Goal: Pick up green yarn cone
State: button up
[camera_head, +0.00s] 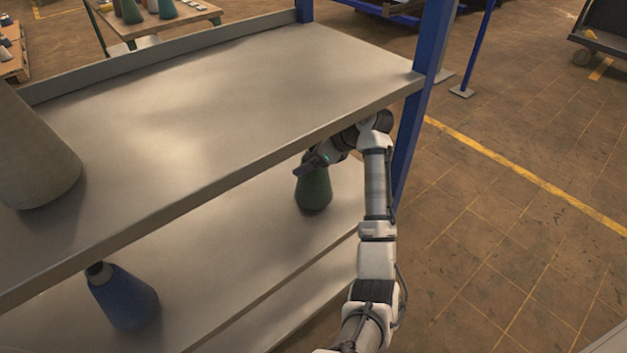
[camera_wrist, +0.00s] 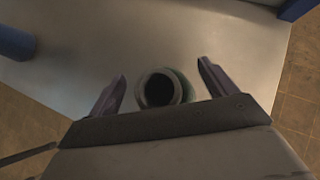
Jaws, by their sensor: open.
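The green yarn cone (camera_head: 314,190) stands upright on the middle shelf, near its right end and close to a blue post. In the wrist view, the cone's round dark top opening (camera_wrist: 160,90) shows between my two fingers, with a little green body beside it. My gripper (camera_wrist: 162,82) is open, with one finger on each side of the cone's top. In the head view, my gripper (camera_head: 308,168) is at the cone's upper part, below the top shelf, and hides its tip. I cannot tell whether the fingers touch the cone.
The top shelf (camera_head: 230,90) lies just above my gripper. A blue cone (camera_head: 124,296) stands on the middle shelf at the left, and a large grey-beige cone (camera_head: 35,150) on the top shelf. A blue post (camera_head: 418,95) is right beside my arm.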

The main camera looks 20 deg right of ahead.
jog(key=shift+w+a+f, duration=0.1)
jog(key=shift+w+f, duration=0.05)
jog(key=shift+f, duration=0.2)
jog(key=shift+c, duration=0.3)
jog(key=c, duration=1.6)
